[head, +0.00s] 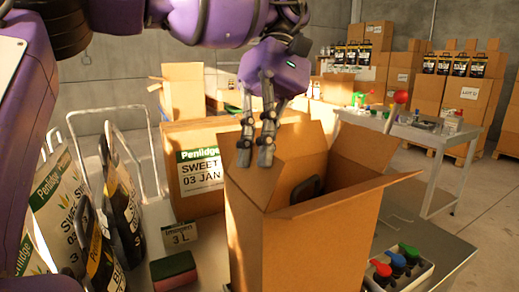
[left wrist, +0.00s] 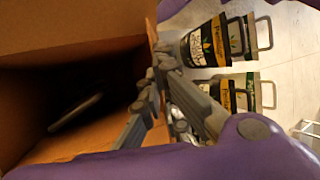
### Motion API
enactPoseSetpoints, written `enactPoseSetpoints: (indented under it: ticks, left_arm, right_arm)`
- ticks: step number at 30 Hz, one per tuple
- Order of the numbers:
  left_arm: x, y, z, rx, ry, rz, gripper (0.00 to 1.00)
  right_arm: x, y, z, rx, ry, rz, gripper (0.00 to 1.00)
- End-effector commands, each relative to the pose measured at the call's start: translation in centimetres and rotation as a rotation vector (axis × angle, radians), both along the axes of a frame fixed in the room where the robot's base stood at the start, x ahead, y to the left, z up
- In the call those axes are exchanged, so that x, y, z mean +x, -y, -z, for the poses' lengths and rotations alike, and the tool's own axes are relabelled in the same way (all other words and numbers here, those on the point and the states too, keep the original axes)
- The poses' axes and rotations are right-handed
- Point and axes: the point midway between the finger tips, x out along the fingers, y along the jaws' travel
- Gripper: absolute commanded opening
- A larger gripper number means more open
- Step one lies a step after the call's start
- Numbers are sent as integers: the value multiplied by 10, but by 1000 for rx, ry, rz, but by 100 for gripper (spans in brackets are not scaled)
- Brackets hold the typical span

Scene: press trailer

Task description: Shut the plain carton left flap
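The plain carton (head: 295,245) stands upright on the bench, tall and brown, with its top open. The left flap (head: 256,186) shows at its upper left, just below my left gripper (head: 254,160). That gripper points down, its fingertips a little apart with no object clearly held between them. In the left wrist view, the fingers (left wrist: 157,72) are at the carton's edge. One finger is over the dark inside and the other is on the outer side. Whether they touch the flap, I cannot tell. A dark handle (head: 306,188) shows inside the carton. My right gripper is out of view.
A labelled carton (head: 197,180) stands behind on the left, with printed bags (head: 122,200) near it. A green and dark red sponge (head: 173,270) lies in front. A tray with coloured tops (head: 398,268) is at right. A side table (head: 430,132) stands beyond.

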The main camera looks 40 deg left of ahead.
Motion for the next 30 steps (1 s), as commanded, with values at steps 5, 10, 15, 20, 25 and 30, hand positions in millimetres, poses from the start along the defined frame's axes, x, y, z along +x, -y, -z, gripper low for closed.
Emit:
enactPoseSetpoints:
  ticks: [5,10,15,20,25,30]
  left_arm:
    - [0,0,0,0,2,-1,21]
    - [0,0,0,0,1,0,21]
    - [0,0,0,0,1,0,21]
    - [0,0,0,0,1,0,21]
    - [-2,-1,-2,-11,26,1,21]
    - [-8,-3,-6,-49,114,2,21]
  right_arm:
    - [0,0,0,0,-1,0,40]
    - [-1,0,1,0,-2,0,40]
    - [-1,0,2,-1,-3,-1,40]
    - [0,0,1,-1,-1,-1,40]
    - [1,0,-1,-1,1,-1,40]
    - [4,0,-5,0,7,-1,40]
